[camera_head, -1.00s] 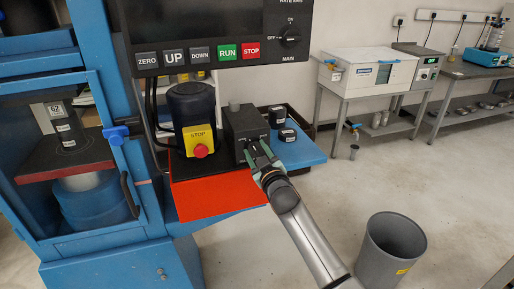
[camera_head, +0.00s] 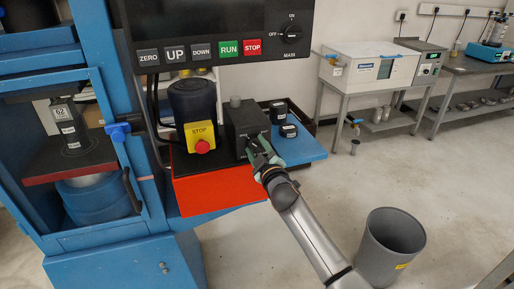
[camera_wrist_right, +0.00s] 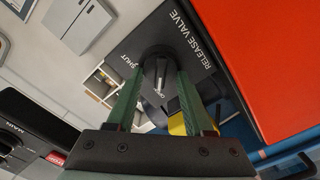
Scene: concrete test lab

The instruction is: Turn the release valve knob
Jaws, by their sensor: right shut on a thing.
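The release valve is a dark box (camera_head: 241,118) beside the red emergency stop button. Its black knob (camera_wrist_right: 158,75) shows in the right wrist view, on a panel lettered RELEASE VALVE, SHUT and OPEN. My right gripper (camera_head: 256,150) is at the front face of the box. In the right wrist view its green fingers (camera_wrist_right: 157,85) lie on either side of the knob and are shut on it. The fingers and arm hide the knob in the head view. I cannot tell its exact angle. My left gripper is not in view.
A yellow and red stop button (camera_head: 201,138) is just left of the valve box. A red shelf (camera_head: 225,190) lies below, with a blue tray (camera_head: 306,150) at right. The blue press frame (camera_head: 115,265) stands left. A grey bin (camera_head: 392,245) is on the floor.

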